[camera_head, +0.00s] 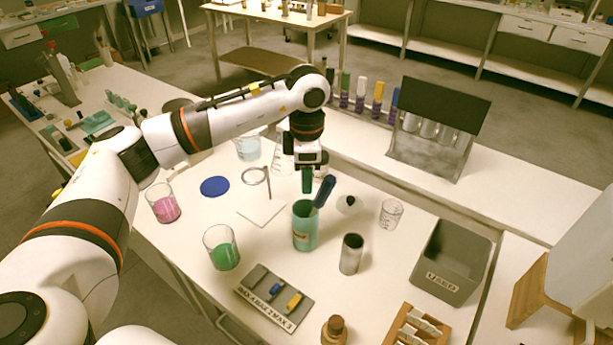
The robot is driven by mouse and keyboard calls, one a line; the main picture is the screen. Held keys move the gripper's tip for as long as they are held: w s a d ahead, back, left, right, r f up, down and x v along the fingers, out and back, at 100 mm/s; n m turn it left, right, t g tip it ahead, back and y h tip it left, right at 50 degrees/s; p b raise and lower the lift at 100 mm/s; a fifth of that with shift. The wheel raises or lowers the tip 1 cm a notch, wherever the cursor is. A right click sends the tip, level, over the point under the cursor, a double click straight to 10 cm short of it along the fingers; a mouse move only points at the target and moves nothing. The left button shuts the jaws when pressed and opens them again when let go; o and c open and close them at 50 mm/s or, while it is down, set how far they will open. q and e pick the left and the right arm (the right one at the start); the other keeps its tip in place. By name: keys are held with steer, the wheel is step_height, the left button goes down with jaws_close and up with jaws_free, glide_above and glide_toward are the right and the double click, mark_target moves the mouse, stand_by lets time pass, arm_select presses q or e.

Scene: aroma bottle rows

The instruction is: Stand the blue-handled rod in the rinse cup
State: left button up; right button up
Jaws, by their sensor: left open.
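A rod with a blue handle (324,190) leans to the right in a teal cup (305,228), its handle above the rim. A green handle (307,181) stands upright beside it at the same cup. The teal cup has a label too small to read, so I cannot tell if it is the rinse cup. A grey metal cylinder (351,254), open at the top, stands to its right. My left gripper (307,164) points down, open, just above the green handle and left of the blue one. I cannot tell whether it touches the green handle. My right gripper is not in view.
Beakers with pink (164,207) and green (222,254) liquid stand left. A grey holder (273,297) with blue and yellow pieces lies in front. A small beaker (391,214), a grey bin (451,262) and a wooden rack (415,328) stand right.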

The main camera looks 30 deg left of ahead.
arm_select(q)
step_height(320, 180, up, 11)
steer(key=b, duration=0.1)
steer(key=shift+f, duration=0.1)
stand_by(1.0)
